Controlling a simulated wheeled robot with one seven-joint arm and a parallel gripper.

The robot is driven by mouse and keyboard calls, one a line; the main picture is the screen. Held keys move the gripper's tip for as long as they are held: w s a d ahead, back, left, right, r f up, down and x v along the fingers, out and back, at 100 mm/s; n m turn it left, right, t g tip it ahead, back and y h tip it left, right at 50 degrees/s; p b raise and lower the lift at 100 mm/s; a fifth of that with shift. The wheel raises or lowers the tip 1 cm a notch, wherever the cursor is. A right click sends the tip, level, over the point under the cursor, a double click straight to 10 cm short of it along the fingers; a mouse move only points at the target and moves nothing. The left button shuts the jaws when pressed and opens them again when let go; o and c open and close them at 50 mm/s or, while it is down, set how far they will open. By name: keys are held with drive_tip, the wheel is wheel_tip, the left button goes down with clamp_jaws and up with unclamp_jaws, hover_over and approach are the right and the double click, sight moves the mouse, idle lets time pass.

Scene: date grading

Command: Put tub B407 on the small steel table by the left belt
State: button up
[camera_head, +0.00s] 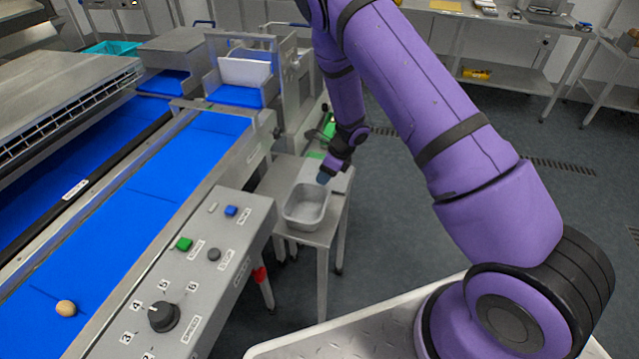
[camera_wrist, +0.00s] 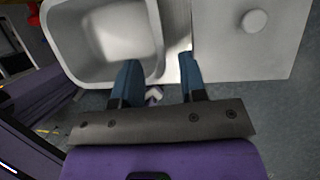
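A grey metal tub (camera_head: 306,205) stands upright on the small steel table (camera_head: 312,236) beside the left belt. I cannot read a code on it. My gripper (camera_head: 323,178) is at the tub's far right rim. In the wrist view the tub (camera_wrist: 90,74) is at upper left, and my gripper (camera_wrist: 159,82) has its two blue fingertips apart. The tub's right wall lies between them, one finger over the tub's inside and one outside. Neither finger is clearly closed on the wall. A small white piece, perhaps a tag, shows between the fingers.
The blue belt (camera_head: 130,190) carries one round tan item (camera_head: 66,308). A control panel (camera_head: 185,260) with buttons and a knob stands between belt and table. A flat grey plate with a round knob (camera_wrist: 255,21) lies right of the tub. The floor (camera_head: 400,240) to the right is open.

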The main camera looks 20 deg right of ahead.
drive_tip(key=w+d+r+m+t+h, duration=0.1)
drive_tip(key=w+d+r+m+t, duration=0.3)
drive_tip(key=r, duration=0.7)
drive_tip(key=s+d+r+m+t+h, duration=0.1)
drive_tip(key=r+m, duration=0.5)
drive_tip(key=r, duration=0.5)
drive_tip(key=s+d+r+m+t+h, duration=0.1)
drive_tip(key=s+d+r+m+h, duration=0.15)
drive_tip(key=r+m, duration=0.5)
drive_tip(key=s+d+r+m+t+h, duration=0.1)
drive_tip(key=s+d+r+m, duration=0.25)
drive_tip(key=r+m, duration=0.35)
drive_tip(key=s+r+m+g+h, duration=0.1)
drive_tip(key=s+r+m, duration=0.35)
drive_tip(key=s, duration=0.25)
drive_tip(key=s+r+m+h, duration=0.1)
drive_tip(key=s+r+m, duration=0.3)
drive_tip(key=s+m, duration=0.3)
drive_tip(key=s+a+m+g+y, duration=0.1)
drive_tip(key=s+a+m, duration=0.2)
drive_tip(key=s, duration=0.6)
drive_tip(key=s+a+r+m+g+y, duration=0.1)
drive_tip(key=s+a+m+y, duration=0.1)
drive_tip(key=s+m, duration=0.5)
drive_tip(key=s+a, duration=0.1)
drive_tip(key=s, duration=0.2)
drive_tip(key=shift+s+r, duration=0.15)
drive_tip(key=shift+r, duration=0.1)
